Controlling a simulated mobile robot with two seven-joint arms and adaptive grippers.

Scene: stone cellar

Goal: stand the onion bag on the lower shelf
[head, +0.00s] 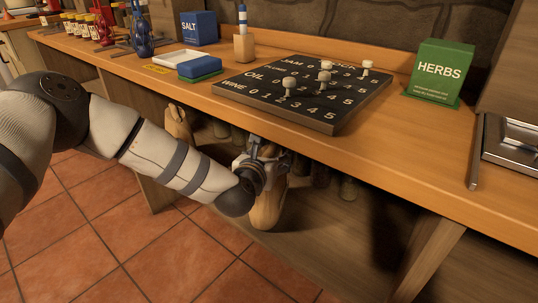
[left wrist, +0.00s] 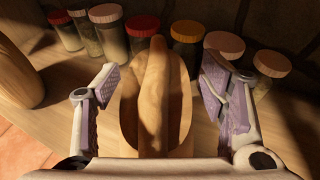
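The onion bag, a tan sack with a narrow raised neck (left wrist: 153,95), stands on the lower shelf (head: 325,238) under the counter. In the head view its lower part (head: 266,210) shows below my left gripper (head: 265,163). In the left wrist view the two fingers of my left gripper (left wrist: 160,85) are spread on either side of the bag, with a small gap on each side. The left gripper is open. My right gripper is in neither view.
Several lidded jars (left wrist: 187,42) stand in a row behind the bag. Another tan object (head: 178,125) stands to the left on the shelf. The counter edge (head: 400,188) overhangs from above. A shelf support (head: 428,258) is at the right, with bare shelf before it.

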